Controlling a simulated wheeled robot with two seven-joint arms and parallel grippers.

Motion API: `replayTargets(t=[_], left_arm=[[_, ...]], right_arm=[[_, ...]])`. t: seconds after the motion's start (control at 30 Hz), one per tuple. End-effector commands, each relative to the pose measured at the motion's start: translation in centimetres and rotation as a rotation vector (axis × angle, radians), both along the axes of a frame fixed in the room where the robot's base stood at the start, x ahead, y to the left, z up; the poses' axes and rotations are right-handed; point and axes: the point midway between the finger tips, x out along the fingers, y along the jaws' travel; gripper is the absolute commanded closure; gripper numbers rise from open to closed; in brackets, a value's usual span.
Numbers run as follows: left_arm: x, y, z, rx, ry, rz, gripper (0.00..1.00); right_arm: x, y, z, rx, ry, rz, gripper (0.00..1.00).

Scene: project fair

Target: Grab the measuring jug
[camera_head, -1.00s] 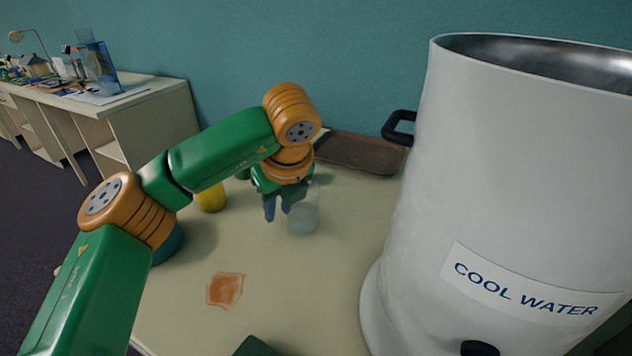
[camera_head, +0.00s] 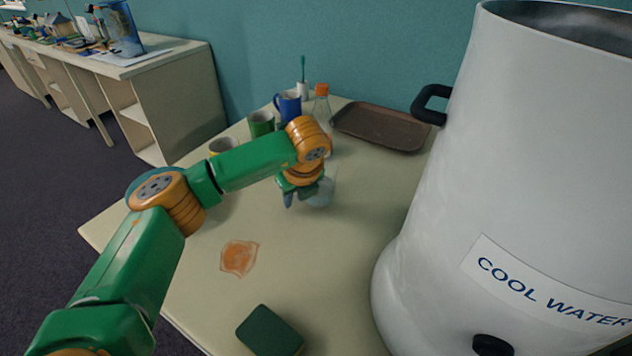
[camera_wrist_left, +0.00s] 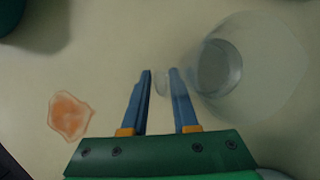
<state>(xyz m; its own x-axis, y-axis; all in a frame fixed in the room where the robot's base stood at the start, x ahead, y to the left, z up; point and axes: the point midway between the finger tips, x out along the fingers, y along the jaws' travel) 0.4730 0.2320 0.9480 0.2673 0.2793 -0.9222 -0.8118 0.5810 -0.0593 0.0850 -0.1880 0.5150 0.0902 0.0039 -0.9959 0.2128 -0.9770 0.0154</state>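The measuring jug (camera_head: 321,192) is clear and stands on the pale table, partly behind my left gripper in the head view. In the left wrist view the jug (camera_wrist_left: 220,68) is right of the fingers, seen from above, with what looks like its handle between the fingertips. My left gripper (camera_head: 297,199) is low over the table beside the jug. In the left wrist view its blue fingers (camera_wrist_left: 160,74) are apart, with a narrow gap by the handle. My right gripper is in neither view.
A large white "COOL WATER" container (camera_head: 500,170) stands at right. A brown tray (camera_head: 380,127), blue mug (camera_head: 287,105), green cup (camera_head: 260,123) and orange-capped bottle (camera_head: 321,100) are behind. An orange spill (camera_head: 239,257) and green sponge (camera_head: 268,330) are in front.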

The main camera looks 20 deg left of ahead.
Motion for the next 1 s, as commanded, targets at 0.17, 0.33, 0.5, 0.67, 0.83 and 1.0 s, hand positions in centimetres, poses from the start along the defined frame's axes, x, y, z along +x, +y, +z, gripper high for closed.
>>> replayTargets(t=[0.17,0.33,0.5,0.67,0.83,1.0], left_arm=[[0.0,-0.04,0.02,-0.001,-0.001,0.0,1.0],[0.0,-0.04,0.03,-0.001,-0.001,0.0,1.0],[0.0,-0.05,0.04,-0.001,-0.001,0.0,1.0],[0.01,-0.06,0.05,-0.001,-0.001,0.0,1.0],[0.0,-0.06,0.06,-0.001,-0.001,0.0,1.0],[0.0,-0.06,0.06,-0.001,-0.001,0.0,1.0]], right_arm=[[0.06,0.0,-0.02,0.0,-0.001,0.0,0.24],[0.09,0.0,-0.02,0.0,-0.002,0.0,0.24],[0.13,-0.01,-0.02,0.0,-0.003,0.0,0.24],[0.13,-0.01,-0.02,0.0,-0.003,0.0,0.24],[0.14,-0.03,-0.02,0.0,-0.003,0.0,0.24],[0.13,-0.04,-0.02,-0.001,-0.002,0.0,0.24]])
